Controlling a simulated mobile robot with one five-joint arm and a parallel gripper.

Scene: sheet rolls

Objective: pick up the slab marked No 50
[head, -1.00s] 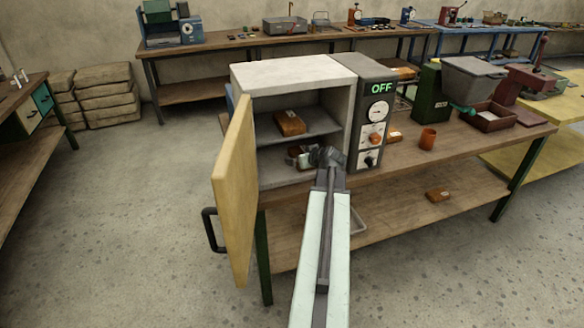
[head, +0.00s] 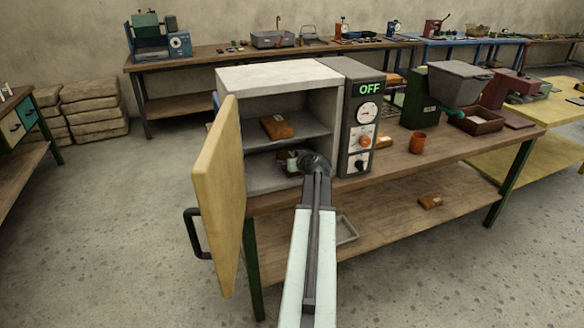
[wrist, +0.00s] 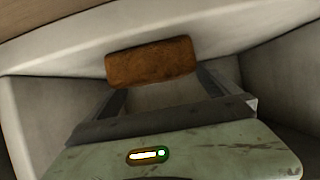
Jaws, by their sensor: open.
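A brown slab (head: 278,126) with a pale label lies on the upper shelf of the open oven (head: 226,78); I cannot read the label. My gripper (head: 290,161) reaches into the oven's lower compartment, below that shelf. In the wrist view a brown slab (wrist: 150,62) lies just ahead of my open gripper (wrist: 160,88), roughly between the two fingers. No marking shows on the face I see.
The yellow oven door (head: 219,195) stands open on the left. The control panel (head: 362,120) reads OFF. One more (head: 430,201) lies on the lower shelf.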

